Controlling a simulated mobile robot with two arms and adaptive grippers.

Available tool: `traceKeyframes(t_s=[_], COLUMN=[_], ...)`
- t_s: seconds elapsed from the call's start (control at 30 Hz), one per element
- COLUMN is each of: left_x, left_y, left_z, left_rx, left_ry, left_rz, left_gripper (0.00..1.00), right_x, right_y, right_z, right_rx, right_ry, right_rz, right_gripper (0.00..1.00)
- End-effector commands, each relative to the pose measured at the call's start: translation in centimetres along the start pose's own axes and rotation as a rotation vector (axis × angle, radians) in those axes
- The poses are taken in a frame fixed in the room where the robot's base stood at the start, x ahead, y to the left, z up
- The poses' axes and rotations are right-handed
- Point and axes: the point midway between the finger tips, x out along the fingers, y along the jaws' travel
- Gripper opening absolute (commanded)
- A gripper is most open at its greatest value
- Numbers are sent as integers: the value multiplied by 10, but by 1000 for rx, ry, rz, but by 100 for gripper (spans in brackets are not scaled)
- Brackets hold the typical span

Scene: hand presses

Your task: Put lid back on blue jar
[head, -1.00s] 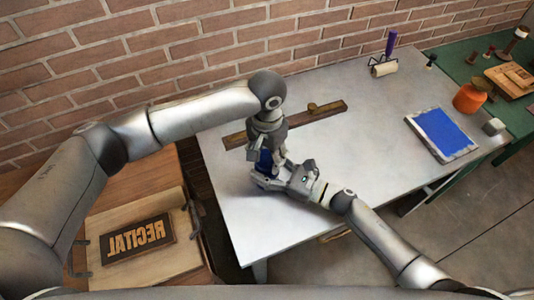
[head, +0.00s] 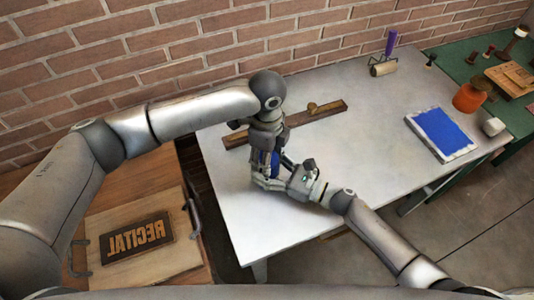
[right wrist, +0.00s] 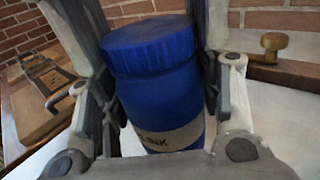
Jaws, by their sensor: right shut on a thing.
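The blue jar (right wrist: 172,105) stands upright, with a pale label, in the right wrist view; in the head view only a bit of blue (head: 275,160) shows between my grippers. The blue lid (right wrist: 150,45) sits on top of the jar, looking level; whether it is fully tight I cannot tell. My right gripper (head: 268,178) is shut around the jar's body from the front right. My left gripper (head: 262,155) points down over the jar from above, its fingers spread; its tips are partly hidden. Grey fingers stand on both sides of the jar and lid.
A dark wooden bar with a knob (head: 312,115) lies just behind my grippers. A blue ink slab (head: 440,133), an orange jar (head: 468,97) and a brayer (head: 384,69) are farther right. The table's middle is clear.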

Motion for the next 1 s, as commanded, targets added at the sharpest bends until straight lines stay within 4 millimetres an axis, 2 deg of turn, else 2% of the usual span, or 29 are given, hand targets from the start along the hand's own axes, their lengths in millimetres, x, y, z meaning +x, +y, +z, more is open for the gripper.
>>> traceKeyframes(t_s=[0.03, 0.2, 0.57, 0.77, 1.0], left_x=[0, 0, -3, -32, -84], left_y=[0, 0, 0, -1, -2], left_z=[1, 1, 0, 0, 0], left_rx=[-3, -4, -4, -3, -4], left_ry=[-2, -2, -1, 0, 0], left_rz=[0, 0, -1, -4, -4], left_gripper=[59, 78, 78, 78, 78], right_x=[0, 0, 0, 0, 0], right_y=[1, 1, 1, 1, 1], right_z=[-1, -1, -1, -1, -1], right_rx=[1, 1, 1, 1, 1], right_ry=[2, 2, 2, 2, 2], right_rz=[1, 1, 1, 1, 1], right_gripper=[0, 0, 0, 0, 0])
